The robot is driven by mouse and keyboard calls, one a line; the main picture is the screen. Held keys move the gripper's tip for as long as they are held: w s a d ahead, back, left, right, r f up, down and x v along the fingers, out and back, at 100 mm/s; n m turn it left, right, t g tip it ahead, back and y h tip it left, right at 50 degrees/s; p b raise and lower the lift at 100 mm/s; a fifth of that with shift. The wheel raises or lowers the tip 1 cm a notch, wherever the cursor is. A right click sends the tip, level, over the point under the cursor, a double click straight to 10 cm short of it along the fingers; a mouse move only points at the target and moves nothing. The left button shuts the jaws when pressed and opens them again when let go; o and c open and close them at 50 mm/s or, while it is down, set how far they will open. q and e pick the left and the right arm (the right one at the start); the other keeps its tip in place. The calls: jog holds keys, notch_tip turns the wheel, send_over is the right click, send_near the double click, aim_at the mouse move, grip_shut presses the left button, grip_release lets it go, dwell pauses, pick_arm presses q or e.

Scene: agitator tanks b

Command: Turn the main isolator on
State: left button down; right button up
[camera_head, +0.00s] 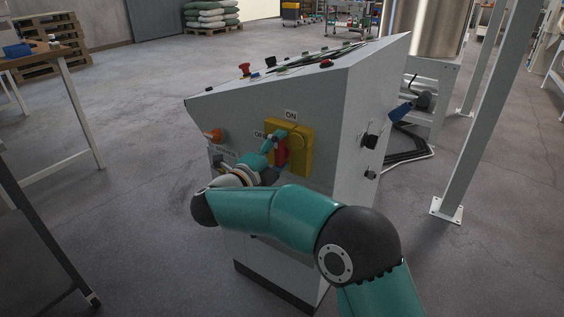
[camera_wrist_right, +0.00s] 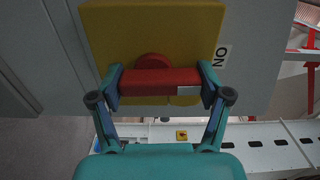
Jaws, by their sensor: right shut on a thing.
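The main isolator is a yellow plate (camera_head: 298,148) with a red handle (camera_head: 281,153) on the front of a grey control cabinet. An ON label (camera_head: 290,114) sits above the plate and an OFF label, partly covered, sits to its left. In the head view the red handle looks roughly upright. My right gripper (camera_head: 272,148) is at the handle, covering part of it. In the wrist view the right gripper (camera_wrist_right: 161,88) has its fingers closed on both sides of the red handle (camera_wrist_right: 160,82), in front of the yellow plate (camera_wrist_right: 150,25). My left gripper is out of view.
The cabinet's sloped top carries a red mushroom button (camera_head: 244,68) and other controls. An orange knob (camera_head: 214,135) is left of the isolator. A steel post (camera_head: 480,110) stands to the right. A workbench (camera_head: 50,58) is at the left, with open floor between.

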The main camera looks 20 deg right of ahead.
jog(key=shift+a+f+b, duration=0.25)
jog(key=shift+f+b, duration=0.05)
jog(key=shift+f, duration=0.1)
jog(key=o, duration=1)
jog(key=shift+s, duration=0.1)
jog(key=shift+o, duration=0.6)
jog(key=shift+r, duration=0.1)
jog(key=shift+d+r, duration=0.1)
jog(key=shift+d, duration=0.05)
